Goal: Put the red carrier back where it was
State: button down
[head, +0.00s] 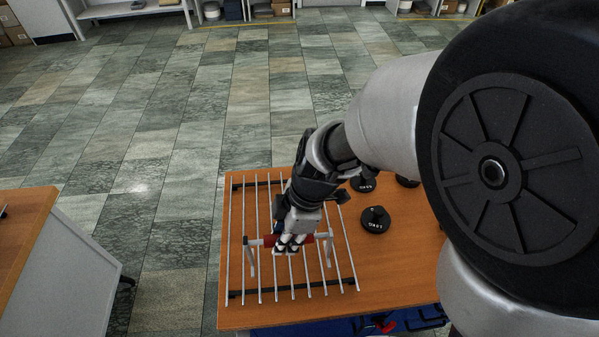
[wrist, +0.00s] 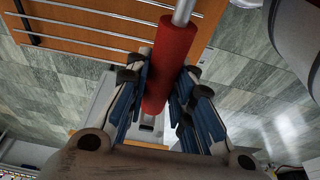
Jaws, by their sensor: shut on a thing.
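The red carrier (head: 271,240) has a red grip on a metal bar with pale upright legs at its ends. In the head view it is over the front part of the rod rack (head: 247,208), a grid of parallel metal rods on black bars. I cannot tell whether its legs touch the rods. My gripper (head: 290,245) is shut on the red grip from above and hides its middle. In the wrist view the red grip (wrist: 173,55) runs between the blue-and-black fingers, with the metal bar coming out at the top.
The rack lies on a wooden table (head: 400,262). Black round weights (head: 375,219) stand right of the rack, some near my arm. Blue items (head: 300,328) lie below the table's front edge. Another wooden-topped bench (head: 25,225) is at left, with open tiled floor between.

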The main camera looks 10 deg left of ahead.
jog(key=shift+a+f+b, duration=0.1)
jog(key=shift+f+b, duration=0.2)
jog(key=shift+f, duration=0.25)
jog(key=shift+f+b, duration=1.55)
jog(key=shift+f, duration=1.15)
jog(key=shift+f+b, duration=0.6)
jog(key=shift+b, duration=0.15)
jog(key=c, duration=1.3)
grip_release()
